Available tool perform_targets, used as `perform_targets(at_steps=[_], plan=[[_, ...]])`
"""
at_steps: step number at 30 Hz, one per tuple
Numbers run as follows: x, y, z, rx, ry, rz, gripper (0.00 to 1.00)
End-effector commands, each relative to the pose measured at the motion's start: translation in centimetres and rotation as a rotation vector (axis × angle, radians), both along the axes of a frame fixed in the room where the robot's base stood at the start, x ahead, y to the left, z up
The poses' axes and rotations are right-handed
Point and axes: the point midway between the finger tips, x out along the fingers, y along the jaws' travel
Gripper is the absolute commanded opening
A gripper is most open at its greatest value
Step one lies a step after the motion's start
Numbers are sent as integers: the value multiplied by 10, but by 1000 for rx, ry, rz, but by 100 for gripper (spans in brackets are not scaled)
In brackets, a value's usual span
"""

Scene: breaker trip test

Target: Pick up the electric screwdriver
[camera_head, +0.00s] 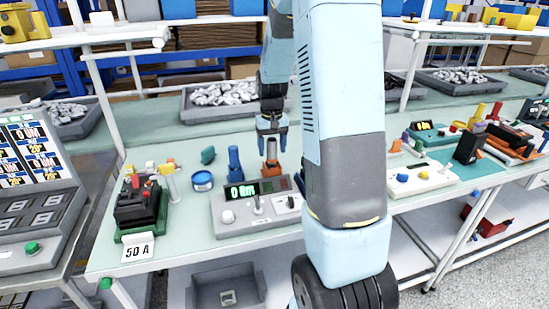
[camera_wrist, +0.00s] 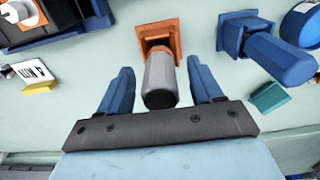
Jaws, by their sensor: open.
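A grey cylinder (camera_wrist: 160,80) stands upright in a square orange holder (camera_wrist: 160,37) on the bench; it looks like the electric screwdriver. In the head view the grey cylinder (camera_head: 271,150) and the orange holder (camera_head: 272,168) are behind the meter box. My gripper (camera_head: 272,142) points down, directly at the cylinder's top. In the wrist view the blue fingers of my gripper (camera_wrist: 160,72) are open, one on each side of the cylinder, with gaps showing. How far down the fingers reach along it is hard to tell.
A blue upright tool (camera_head: 235,160) stands close beside, also in the wrist view (camera_wrist: 280,55). A blue tape roll (camera_head: 202,181), a meter box (camera_head: 258,206) and a breaker stand marked 50 A (camera_head: 141,210) are nearby. A tray of metal parts (camera_head: 222,103) lies behind.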

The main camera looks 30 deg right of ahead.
Motion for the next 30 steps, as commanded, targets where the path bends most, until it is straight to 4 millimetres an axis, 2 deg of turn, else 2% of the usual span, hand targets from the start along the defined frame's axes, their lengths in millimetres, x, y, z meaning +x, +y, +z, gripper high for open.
perform_targets(at_steps=[5,24,30], plan=[[0,0,0,0,-1,0,65],[0,-1,0,0,-1,-1,5],[0,-1,1,0,-2,-1,5]])
